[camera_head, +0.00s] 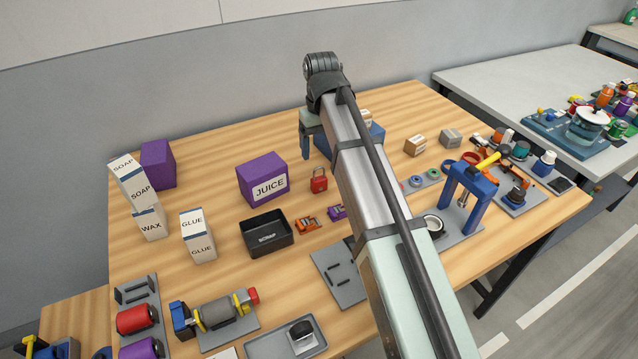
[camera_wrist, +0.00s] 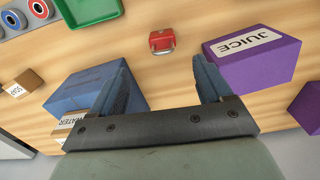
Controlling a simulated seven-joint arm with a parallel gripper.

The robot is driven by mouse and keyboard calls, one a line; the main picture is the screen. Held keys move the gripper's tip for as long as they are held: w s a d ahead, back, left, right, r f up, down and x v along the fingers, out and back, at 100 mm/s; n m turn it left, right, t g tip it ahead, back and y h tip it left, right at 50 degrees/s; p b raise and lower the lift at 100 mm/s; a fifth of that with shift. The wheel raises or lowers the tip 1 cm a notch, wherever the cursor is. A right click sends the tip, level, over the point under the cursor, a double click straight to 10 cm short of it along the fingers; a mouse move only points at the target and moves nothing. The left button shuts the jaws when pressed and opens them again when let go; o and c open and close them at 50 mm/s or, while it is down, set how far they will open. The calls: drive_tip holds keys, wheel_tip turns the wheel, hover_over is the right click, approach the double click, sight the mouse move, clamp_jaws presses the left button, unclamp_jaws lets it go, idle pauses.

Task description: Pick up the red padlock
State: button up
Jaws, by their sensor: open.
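The red padlock (camera_head: 319,180) stands on the wooden table (camera_head: 345,235), just right of the purple JUICE box (camera_head: 262,178) in the head view. In the wrist view, the padlock (camera_wrist: 162,41) is at top centre, beyond my fingertips, with the JUICE box (camera_wrist: 250,58) to its right. My gripper (camera_wrist: 160,80) is open and empty, and its blue fingers are spread with bare table between them. They are apart from the padlock. In the head view, part of my gripper (camera_head: 306,143) shows behind my arm, above and beyond the padlock.
A black SCRAP bin (camera_head: 266,240) and small toy cars (camera_head: 307,225) stand near the padlock in the head view.

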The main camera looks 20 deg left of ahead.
sight(320, 180)
wheel_tip(320, 180, down, 7)
drive_tip(key=shift+r, duration=0.1)
drive_tip(key=shift+s+f, duration=0.2)
drive_tip(key=shift+f, duration=1.15)
drive_tip(key=shift+s+f, duration=0.15)
drive_tip(key=shift+f, duration=1.15)
drive_tip(key=c, duration=1.1)
drive_tip(key=shift+r, duration=0.15)
